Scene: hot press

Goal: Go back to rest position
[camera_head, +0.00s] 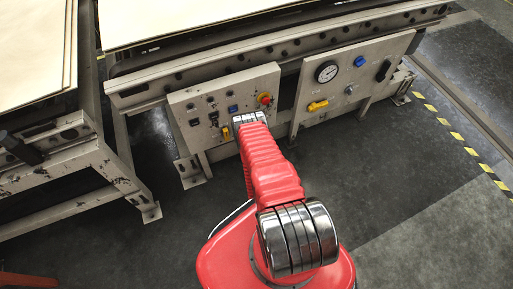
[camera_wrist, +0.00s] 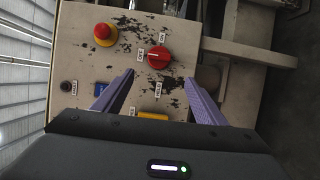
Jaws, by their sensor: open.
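My gripper (camera_wrist: 159,80) shows in the wrist view as two purple fingers, spread apart with nothing between them. Its fingertips are in front of a worn control panel (camera_wrist: 84,50), near a red rotary knob (camera_wrist: 158,57) that lies just beyond and between them. I cannot tell how far the tips are from the panel. In the head view my red arm reaches forward to the left control panel (camera_head: 190,98), and the gripper fingers are hidden behind the arm's end.
The panel carries a red emergency button (camera_wrist: 104,34), a blue button (camera_wrist: 101,89) and a yellow part (camera_wrist: 152,117). A right panel (camera_head: 343,89) has a gauge (camera_head: 327,72) and a yellow handle (camera_head: 318,105). A metal table frame (camera_head: 62,166) stands left. Floor at right is clear.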

